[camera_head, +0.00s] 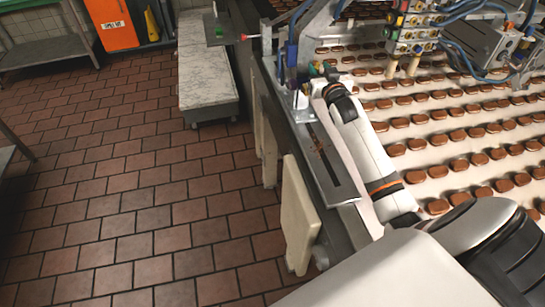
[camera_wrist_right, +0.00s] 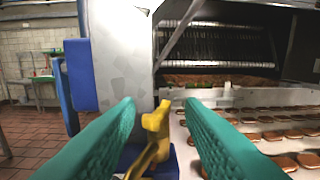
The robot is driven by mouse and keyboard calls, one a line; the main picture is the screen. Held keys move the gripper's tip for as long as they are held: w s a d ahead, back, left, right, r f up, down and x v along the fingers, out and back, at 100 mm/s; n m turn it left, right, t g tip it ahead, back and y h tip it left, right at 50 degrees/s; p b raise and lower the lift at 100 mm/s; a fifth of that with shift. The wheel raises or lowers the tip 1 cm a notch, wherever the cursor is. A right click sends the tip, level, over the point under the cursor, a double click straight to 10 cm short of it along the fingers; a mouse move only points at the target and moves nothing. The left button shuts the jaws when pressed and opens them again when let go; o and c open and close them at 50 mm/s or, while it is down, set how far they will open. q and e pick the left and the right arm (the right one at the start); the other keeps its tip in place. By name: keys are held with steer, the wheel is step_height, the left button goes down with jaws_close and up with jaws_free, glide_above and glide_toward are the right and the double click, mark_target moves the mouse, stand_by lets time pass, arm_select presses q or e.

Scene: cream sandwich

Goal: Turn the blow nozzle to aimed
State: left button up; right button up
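In the right wrist view a yellow bent piece (camera_wrist_right: 155,127), probably the blow nozzle, stands in front of a blue block on the machine. Its upper end is thick and its lower part slants down to the left. My right gripper (camera_wrist_right: 160,106) is open, with its two teal fingers to either side of the yellow piece. I see gaps on both sides, and no clear contact. In the head view my right arm reaches up to the conveyor's near-left rail, with the right gripper (camera_head: 316,74) small and partly hidden among fittings. My left gripper is not in view.
Rows of chocolate-topped biscuits (camera_head: 440,117) lie on the white conveyor right of my arm. A bank of coloured fittings (camera_head: 410,28) with blue hoses stands above it. A grey upright (camera_wrist_right: 120,50) rises close behind the gripper. The tiled floor (camera_head: 130,180) at left is open.

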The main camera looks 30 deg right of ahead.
steer(key=shift+d+n+y+b, duration=0.25)
steer(key=shift+n+y+b, duration=0.15)
steer(key=shift+n+y, duration=1.1)
steer(key=shift+d+n+y+b, duration=0.35)
steer(key=shift+n+y, duration=0.5)
steer(key=shift+y, duration=1.25)
steer(key=shift+d+n+y+b, duration=0.2)
steer(key=shift+n+y+b, duration=0.25)
steer(key=shift+n+y, duration=1.05)
steer(key=shift+d+y, duration=0.1)
steer(key=shift+y, duration=0.8)
